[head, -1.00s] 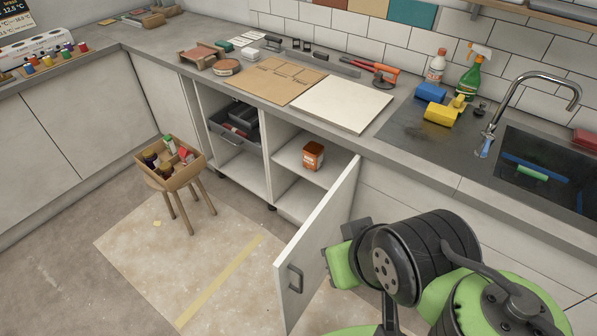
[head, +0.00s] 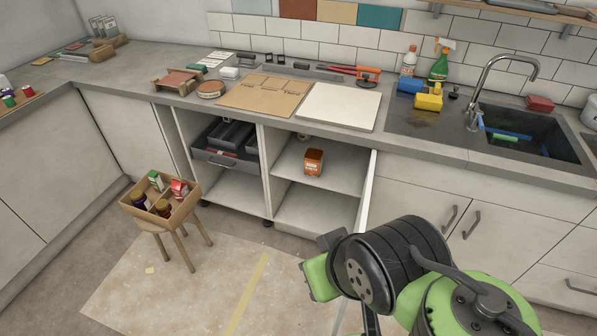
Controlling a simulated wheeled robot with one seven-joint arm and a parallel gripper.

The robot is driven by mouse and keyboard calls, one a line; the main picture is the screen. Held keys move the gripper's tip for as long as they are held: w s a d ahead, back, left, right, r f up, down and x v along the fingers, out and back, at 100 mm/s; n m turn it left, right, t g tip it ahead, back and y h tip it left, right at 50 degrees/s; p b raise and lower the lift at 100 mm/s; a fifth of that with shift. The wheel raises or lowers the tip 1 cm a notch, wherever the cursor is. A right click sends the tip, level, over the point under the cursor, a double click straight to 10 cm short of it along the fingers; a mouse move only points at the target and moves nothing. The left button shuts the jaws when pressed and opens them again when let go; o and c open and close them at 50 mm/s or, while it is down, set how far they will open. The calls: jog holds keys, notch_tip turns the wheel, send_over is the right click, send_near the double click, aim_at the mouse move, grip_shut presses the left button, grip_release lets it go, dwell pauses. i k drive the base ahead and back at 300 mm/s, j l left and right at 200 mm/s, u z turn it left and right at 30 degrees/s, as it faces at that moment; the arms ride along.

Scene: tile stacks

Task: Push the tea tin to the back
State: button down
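The tea tin, a small orange box-shaped tin (head: 314,162), stands upright on the upper shelf (head: 291,165) of the open cabinet below the counter. Bare shelf shows around it, and its front faces out. The cabinet door (head: 367,195) stands open on the right and shows nearly edge-on. My green and black arm fills the lower right, in front of the door's lower part. The fingers of my gripper do not show, and nothing of my arm touches the tin.
A cabinet bay to the left holds a dark drawer (head: 229,157). A stool with a crate of bottles and cartons (head: 184,211) stands at the left on the floor. The counter carries a white board (head: 338,107), a cardboard sheet, and a sink at right.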

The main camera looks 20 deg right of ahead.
aim_at(312, 159)
jog(key=i+j+z, duration=0.1)
jog(key=i+j, duration=0.25)
jog(key=i+j+z, duration=0.15)
jog(key=i+j, duration=0.15)
jog(key=i+j+z, duration=0.1)
jog(key=i+j, duration=0.2)
jog(key=j, duration=0.15)
jog(key=i+j+z, duration=0.15)
jog(key=j, duration=0.3)
jog(key=i, duration=0.1)
